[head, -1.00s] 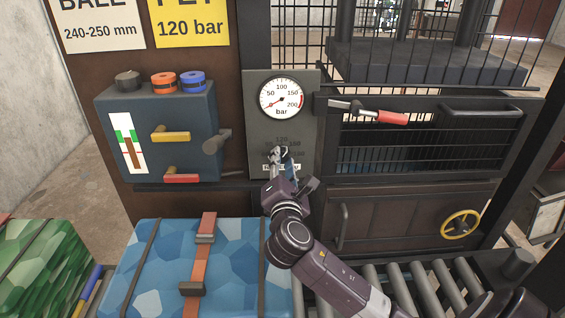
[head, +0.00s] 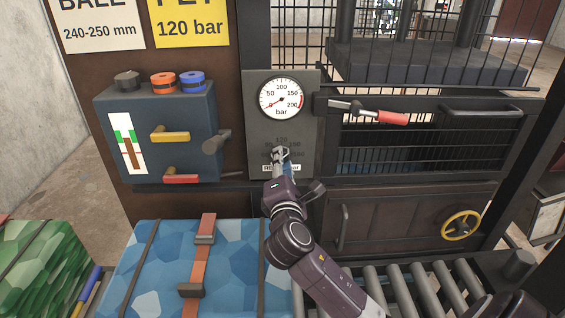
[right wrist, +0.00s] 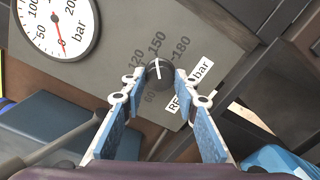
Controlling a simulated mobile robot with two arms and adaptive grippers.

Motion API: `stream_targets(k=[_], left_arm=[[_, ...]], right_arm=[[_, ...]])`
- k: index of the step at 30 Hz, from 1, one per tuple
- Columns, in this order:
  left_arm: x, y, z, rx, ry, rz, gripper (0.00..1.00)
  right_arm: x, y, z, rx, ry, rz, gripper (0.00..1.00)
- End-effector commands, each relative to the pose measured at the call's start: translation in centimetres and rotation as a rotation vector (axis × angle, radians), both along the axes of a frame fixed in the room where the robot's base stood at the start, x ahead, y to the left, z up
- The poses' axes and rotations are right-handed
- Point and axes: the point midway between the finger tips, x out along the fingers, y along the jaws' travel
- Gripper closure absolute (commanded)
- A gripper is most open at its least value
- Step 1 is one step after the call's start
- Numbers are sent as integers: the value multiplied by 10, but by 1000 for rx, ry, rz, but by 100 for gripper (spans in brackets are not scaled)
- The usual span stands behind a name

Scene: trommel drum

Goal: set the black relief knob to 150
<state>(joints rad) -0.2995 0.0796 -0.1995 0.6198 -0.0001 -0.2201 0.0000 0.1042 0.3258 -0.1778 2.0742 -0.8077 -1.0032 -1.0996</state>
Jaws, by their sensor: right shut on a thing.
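The black relief knob (right wrist: 159,78) is on the grey gauge panel (right wrist: 110,30). In the right wrist view it sits between my right gripper's fingertips (right wrist: 159,82), which are shut on it from both sides. The knob's white pointer line points roughly at the 150 mark (right wrist: 157,43), between 120 and 180. In the head view my right gripper (head: 280,156) reaches the lower part of the panel and hides the knob. The round gauge (head: 281,99) above reads near 0 bar. My left gripper is not in view.
A dark box with a yellow handle (head: 171,136) and red handle (head: 181,179) stands left of the panel. A red-handled lever (head: 391,118) is at the right. A blue strapped bale (head: 155,270) and rollers (head: 440,285) lie in front. A yellow handwheel (head: 461,225) is lower right.

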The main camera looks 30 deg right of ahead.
Motion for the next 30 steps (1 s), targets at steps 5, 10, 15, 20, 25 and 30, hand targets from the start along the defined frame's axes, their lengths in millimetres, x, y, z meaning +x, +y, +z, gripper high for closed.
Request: stream_targets(k=[5,10,15,20,25,30], left_arm=[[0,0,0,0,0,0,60],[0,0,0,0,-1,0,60],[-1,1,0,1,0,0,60],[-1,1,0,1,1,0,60],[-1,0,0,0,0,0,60],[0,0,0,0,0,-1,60]], right_arm=[[0,0,0,0,1,0,59],[0,0,0,0,1,0,54],[-1,1,0,-1,1,1,54],[-15,10,-1,-1,3,2,54],[-46,29,-2,2,3,3,54],[-76,46,-2,3,4,1,54]])
